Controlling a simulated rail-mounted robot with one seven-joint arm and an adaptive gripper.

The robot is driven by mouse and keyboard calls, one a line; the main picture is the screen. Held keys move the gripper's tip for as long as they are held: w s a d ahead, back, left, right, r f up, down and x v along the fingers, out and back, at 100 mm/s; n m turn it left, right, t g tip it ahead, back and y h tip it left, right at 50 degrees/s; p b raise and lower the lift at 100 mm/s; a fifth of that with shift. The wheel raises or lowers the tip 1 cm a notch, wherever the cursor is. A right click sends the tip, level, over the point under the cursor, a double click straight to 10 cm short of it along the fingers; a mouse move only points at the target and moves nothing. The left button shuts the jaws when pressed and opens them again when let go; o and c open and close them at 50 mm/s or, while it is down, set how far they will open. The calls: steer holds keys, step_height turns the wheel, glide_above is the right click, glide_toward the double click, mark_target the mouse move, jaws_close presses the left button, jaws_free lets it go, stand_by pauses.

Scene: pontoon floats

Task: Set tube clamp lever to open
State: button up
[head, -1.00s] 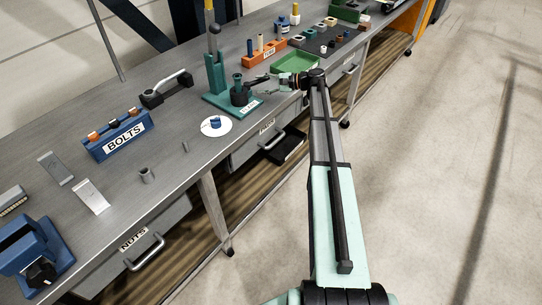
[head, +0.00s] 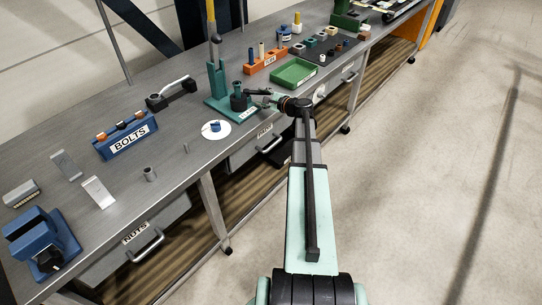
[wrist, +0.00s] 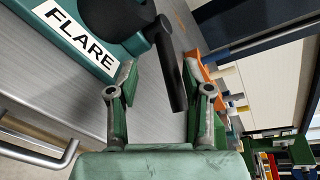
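The tube clamp is a dark round body (head: 239,101) on a green base labelled FLARE (head: 222,112); this base also shows at the upper left of the wrist view (wrist: 60,12). Its black lever (head: 256,92) points out to the right of the body. In the wrist view the black lever bar (wrist: 171,68) lies between the two fingers of my gripper (wrist: 162,62). The fingers are apart, with visible gaps to the bar. In the head view my gripper (head: 272,99) is at the lever's outer end, where small details are hard to tell.
A green post with a yellow handle (head: 214,45) stands behind the clamp. A green tray (head: 294,73) and an orange TUBE rack (head: 266,61) are to its right. A white disc with a blue part (head: 216,129) lies in front-left. A drawer handle (wrist: 40,150) is below.

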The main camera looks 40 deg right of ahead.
steer(key=b+v, duration=0.4)
steer(key=v, duration=1.2)
steer(key=s+a+f+n+g, duration=0.1)
steer(key=a+f+n+g, duration=0.2)
steer(key=f, duration=0.5)
steer(key=s+a+f+n+g+y, duration=0.1)
steer(key=s+a+f+n+g, duration=0.1)
steer(key=a+f, duration=0.4)
step_height(320, 180, down, 4)
steer(key=shift+s+r+n+g, duration=0.25)
steer(key=shift+s+n+g, duration=0.1)
steer(key=shift+n+g, duration=0.65)
